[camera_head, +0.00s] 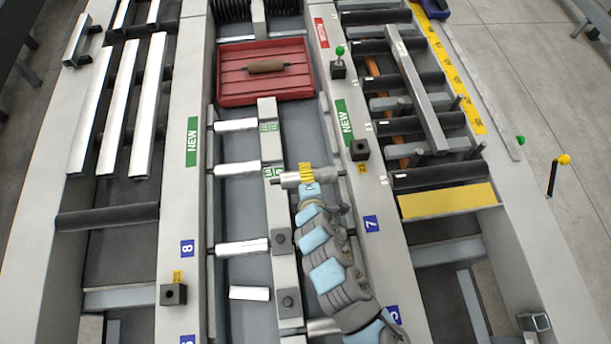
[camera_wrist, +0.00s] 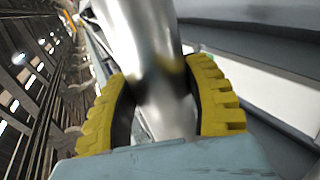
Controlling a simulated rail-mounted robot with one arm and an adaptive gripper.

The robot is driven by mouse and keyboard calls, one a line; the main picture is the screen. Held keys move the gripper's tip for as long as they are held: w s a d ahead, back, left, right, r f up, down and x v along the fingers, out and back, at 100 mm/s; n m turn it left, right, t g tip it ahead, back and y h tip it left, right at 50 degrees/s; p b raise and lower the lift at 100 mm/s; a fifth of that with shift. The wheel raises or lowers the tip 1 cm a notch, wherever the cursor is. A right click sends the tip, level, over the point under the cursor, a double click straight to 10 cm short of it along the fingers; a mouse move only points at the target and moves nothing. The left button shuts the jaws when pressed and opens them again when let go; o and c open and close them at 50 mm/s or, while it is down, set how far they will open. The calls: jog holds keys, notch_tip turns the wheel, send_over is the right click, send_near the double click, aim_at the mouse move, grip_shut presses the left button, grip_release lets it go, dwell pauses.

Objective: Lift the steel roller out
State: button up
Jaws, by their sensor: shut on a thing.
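The steel roller (camera_head: 289,180) is a shiny grey cylinder lying crosswise in my gripper in the head view, at the right half of the middle channel. It fills the space between the yellow fingers in the wrist view (camera_wrist: 145,40). My gripper (camera_head: 306,174) is shut on it, one finger on each side (camera_wrist: 166,100). The left end of the roller is near the central beam (camera_head: 283,230). Whether the roller is clear of its seats I cannot tell.
Several pale rollers (camera_head: 237,168) lie across the left half of the channel. A short loose piece (camera_head: 249,293) lies lower down. A red tray (camera_head: 292,96) at the far end holds a brown roller (camera_head: 265,66). Small dark posts (camera_head: 360,150) with knobs stand on the side rails.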

jog(key=shift+r+p, duration=2.5)
jog(key=shift+r, duration=0.65)
jog(key=shift+w, duration=0.1)
